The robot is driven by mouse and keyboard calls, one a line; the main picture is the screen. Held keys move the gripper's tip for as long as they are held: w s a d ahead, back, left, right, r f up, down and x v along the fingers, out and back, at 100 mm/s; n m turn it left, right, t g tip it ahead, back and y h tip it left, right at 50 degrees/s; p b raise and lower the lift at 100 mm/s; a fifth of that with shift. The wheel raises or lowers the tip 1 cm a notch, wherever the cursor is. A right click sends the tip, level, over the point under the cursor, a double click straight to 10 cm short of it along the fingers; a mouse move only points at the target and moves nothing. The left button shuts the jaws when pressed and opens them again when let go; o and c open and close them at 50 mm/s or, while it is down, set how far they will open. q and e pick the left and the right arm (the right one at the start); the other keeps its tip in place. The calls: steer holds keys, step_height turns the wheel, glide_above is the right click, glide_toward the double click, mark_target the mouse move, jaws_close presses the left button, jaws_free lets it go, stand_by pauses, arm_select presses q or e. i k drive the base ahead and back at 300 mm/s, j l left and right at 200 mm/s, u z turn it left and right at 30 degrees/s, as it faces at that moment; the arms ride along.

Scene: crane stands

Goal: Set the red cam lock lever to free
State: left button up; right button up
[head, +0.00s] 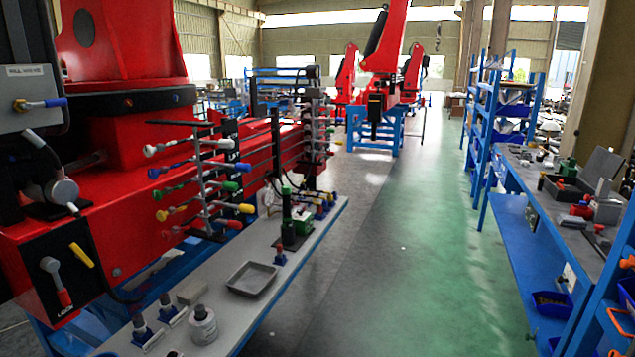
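A black plate (66,268) is mounted on the side of the red crane body at the lower left. It carries a lever with a grey round hub and a red grip (65,298), which hangs down and slightly to the right. This looks like the red cam lock lever; small white lettering beneath it is too small to read surely. A yellow lever (81,255) sits on the same plate, up and right of it, slanted. Neither of my grippers shows in the head view.
The green floor (420,230) is open; a blue workbench (540,225) stands right.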

mark_target(49, 264)
steer(key=u, duration=1.45)
